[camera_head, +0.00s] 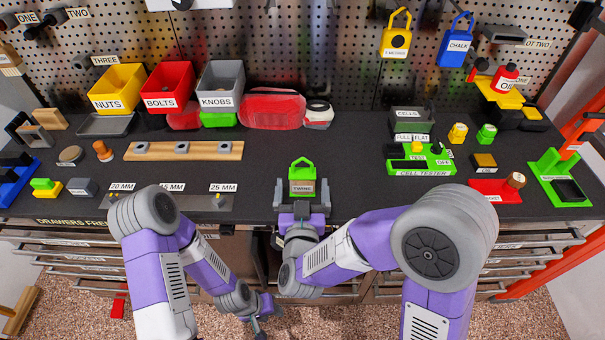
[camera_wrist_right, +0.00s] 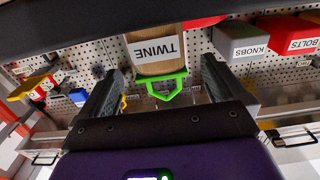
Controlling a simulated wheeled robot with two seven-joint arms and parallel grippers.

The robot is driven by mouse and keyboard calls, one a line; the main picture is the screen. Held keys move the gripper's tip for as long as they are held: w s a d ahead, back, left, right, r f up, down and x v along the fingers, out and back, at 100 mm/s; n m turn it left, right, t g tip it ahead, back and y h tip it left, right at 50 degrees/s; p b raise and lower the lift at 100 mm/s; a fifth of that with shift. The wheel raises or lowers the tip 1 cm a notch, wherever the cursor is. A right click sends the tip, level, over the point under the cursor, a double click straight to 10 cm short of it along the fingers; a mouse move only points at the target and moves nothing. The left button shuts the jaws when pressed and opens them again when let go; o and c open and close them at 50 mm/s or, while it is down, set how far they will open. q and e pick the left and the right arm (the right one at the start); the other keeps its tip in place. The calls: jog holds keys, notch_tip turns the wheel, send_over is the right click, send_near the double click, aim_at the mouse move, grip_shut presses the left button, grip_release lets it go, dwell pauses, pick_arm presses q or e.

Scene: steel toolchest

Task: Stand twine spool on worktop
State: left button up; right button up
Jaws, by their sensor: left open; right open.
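The twine spool (camera_head: 302,172) has a green top with a loop handle, and a brown body with a TWINE label. It looks upright at the front middle of the dark worktop (camera_head: 255,160). In the right wrist view the spool (camera_wrist_right: 160,58) shows upside down, label toward the camera. My right gripper (camera_head: 302,196) is open, one finger on each side of the spool, with gaps visible beside it in the wrist view. Its jaws hide the spool's lower part in the head view. My left gripper (camera_head: 262,318) is low in front of the drawers, away from the spool.
Nuts (camera_head: 117,88), bolts (camera_head: 168,86) and knobs (camera_head: 220,83) bins stand at the back left. A green cell tester (camera_head: 421,163) is to the right. A wooden rail (camera_head: 184,150) lies left. The worktop around the spool is clear.

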aim_at(302, 182)
jog(key=shift+w+f, duration=0.1)
jog(key=shift+w, duration=0.35)
jog(key=w, duration=0.2)
jog(key=w+f, duration=0.1)
jog(key=shift+w+b, duration=0.35)
jog(key=shift+b, duration=0.05)
jog(key=shift+w+r, duration=0.15)
jog(key=shift+w, duration=0.3)
jog(key=c, duration=1.2)
jog(key=shift+s+r, duration=0.4)
jog(key=shift+r, duration=0.1)
jog(key=s+r+b, duration=0.1)
jog(key=s+r, duration=0.6)
jog(key=s, duration=0.6)
jog(key=shift+s+b, duration=0.15)
jog(key=shift+b, duration=0.15)
